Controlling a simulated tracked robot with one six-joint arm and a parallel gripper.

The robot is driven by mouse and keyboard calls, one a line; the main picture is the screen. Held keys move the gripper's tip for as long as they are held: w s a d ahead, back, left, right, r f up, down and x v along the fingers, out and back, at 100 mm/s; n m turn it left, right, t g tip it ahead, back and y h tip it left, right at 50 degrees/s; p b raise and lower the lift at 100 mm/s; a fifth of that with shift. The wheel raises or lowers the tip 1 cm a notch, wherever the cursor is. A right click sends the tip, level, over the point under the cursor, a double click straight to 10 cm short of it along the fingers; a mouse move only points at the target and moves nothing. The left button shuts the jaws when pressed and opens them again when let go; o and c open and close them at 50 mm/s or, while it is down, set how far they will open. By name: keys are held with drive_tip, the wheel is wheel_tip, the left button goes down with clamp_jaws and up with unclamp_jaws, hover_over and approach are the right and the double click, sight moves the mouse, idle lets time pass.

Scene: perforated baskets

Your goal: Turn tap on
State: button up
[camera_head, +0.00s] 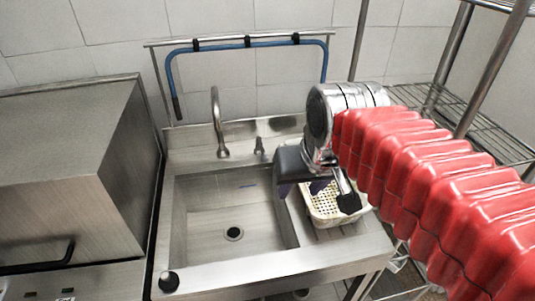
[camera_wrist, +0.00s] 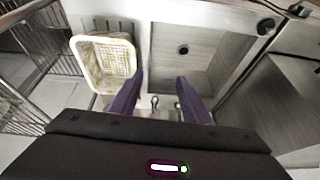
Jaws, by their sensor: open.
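The tap's curved metal spout (camera_head: 216,122) rises at the back of the steel sink (camera_head: 185,215). A short metal tap handle (camera_head: 259,147) stands just right of the spout's base. My gripper (camera_head: 300,188) hangs over the sink's right side, in front of and right of the handle, apart from it. In the wrist view my gripper (camera_wrist: 160,76) has its two purple fingers spread with nothing held. A small metal fitting, seemingly the handle (camera_wrist: 154,102), shows between the fingers. The handle's exact turn is too small to tell.
A cream perforated basket (camera_head: 325,212) sits on the ledge right of the sink, close to my gripper. A steel box (camera_head: 70,170) stands at left. A wire rack (camera_head: 470,120) is at right. A blue hose (camera_head: 250,43) hangs on the back rail.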

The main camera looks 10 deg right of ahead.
drive_tip(key=w+r+g, duration=0.1)
drive_tip(key=w+r, duration=0.2)
drive_tip(key=w, duration=0.6)
drive_tip(key=m+g+y, duration=0.2)
drive_tip(key=g, duration=0.1)
hover_over(265, 155)
drive_tip(key=d, duration=0.3)
drive_tip(key=s+d+x, duration=0.1)
drive_tip(key=d+x, duration=0.1)
drive_tip(key=x, duration=0.7)
drive_tip(key=shift+a+f, duration=0.1)
drive_tip(key=shift+a, duration=0.1)
drive_tip(key=x, duration=1.4)
drive_tip(key=shift+s, duration=0.2)
drive_tip(key=shift+c, duration=0.5)
